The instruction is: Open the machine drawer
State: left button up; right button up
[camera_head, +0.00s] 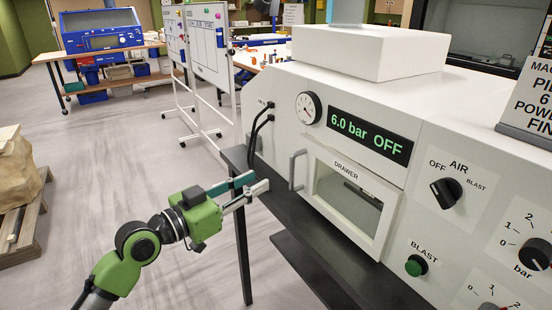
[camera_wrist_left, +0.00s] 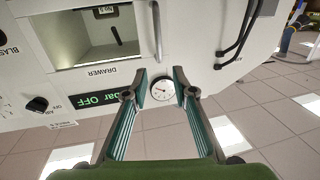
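The white machine has a framed drawer front (camera_head: 381,235) marked DRAWER, with a window and a grey vertical bar handle (camera_head: 292,170) on its left edge. The drawer appears shut. My left gripper (camera_head: 258,183) is a little left of the handle, fingers pointing toward the machine. In the left wrist view its fingertips (camera_wrist_left: 163,86) are apart with nothing between them, and the handle (camera_wrist_left: 156,30) stands beyond them, not visibly touched. That view also shows the drawer window (camera_wrist_left: 85,35) to the left of the handle. My right gripper is not in view.
A gauge (camera_head: 308,108), a display (camera_head: 370,134) reading 6.0 bar OFF, an AIR knob (camera_head: 446,192) and a green BLAST button (camera_head: 416,266) surround the drawer. Black hoses (camera_head: 256,130) hang left of the handle. Open floor lies left; a pallet (camera_head: 22,222) is at far left.

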aim_at(291, 165)
pick_arm(q)
jog(key=p+x, duration=0.3)
jog(key=x, duration=1)
jog(key=shift+d, duration=0.1)
jog(key=shift+f, duration=0.1)
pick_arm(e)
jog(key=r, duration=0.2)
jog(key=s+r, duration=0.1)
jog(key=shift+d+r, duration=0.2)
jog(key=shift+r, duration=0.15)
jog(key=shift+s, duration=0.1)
pick_arm(q)
grip_shut()
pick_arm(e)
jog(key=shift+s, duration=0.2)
